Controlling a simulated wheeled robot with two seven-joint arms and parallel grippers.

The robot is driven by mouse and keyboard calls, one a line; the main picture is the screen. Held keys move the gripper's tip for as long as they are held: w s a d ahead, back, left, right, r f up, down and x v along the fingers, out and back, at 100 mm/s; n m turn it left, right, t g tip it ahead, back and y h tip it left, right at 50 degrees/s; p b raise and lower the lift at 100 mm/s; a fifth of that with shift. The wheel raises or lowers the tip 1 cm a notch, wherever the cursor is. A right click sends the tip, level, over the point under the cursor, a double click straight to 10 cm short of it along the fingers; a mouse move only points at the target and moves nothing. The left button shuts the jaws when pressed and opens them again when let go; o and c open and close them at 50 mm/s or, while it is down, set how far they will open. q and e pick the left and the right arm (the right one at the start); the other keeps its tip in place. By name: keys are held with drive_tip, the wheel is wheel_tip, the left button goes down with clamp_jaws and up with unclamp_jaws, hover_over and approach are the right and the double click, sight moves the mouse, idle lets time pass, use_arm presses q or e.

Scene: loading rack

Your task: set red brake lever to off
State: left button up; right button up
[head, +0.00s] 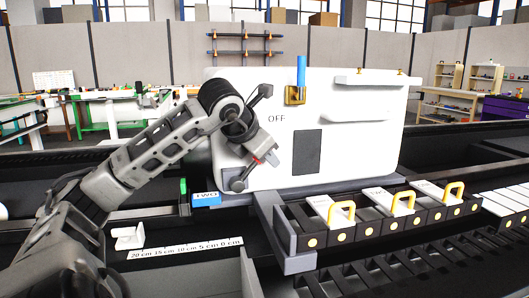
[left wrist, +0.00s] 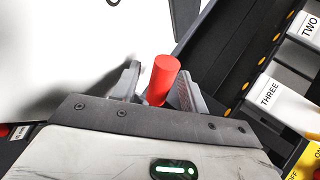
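The red brake lever's cylindrical handle (left wrist: 163,80) stands between the fingers of my left gripper (left wrist: 157,88) in the left wrist view. The fingers are apart. The handle is close to the right finger, with a gap on its left; I cannot tell whether it touches. In the head view my left gripper (head: 262,152) is in front of the left part of a white cabinet (head: 355,140), and only small bits of red show there. The gripper hides most of the lever. A printed OFF label (head: 276,119) is on the cabinet, up and right of the gripper. My right gripper is out of view.
A blue handle (head: 301,72) on a gold mount stands at the cabinet's top. A dark rack (head: 380,222) with yellow-handled white modules (head: 335,211) lies in front. A white shelf (head: 375,80) juts from the cabinet.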

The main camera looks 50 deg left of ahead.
use_arm(q)
drive_tip(key=b+v, duration=0.2)
drive_tip(key=v, duration=1.4)
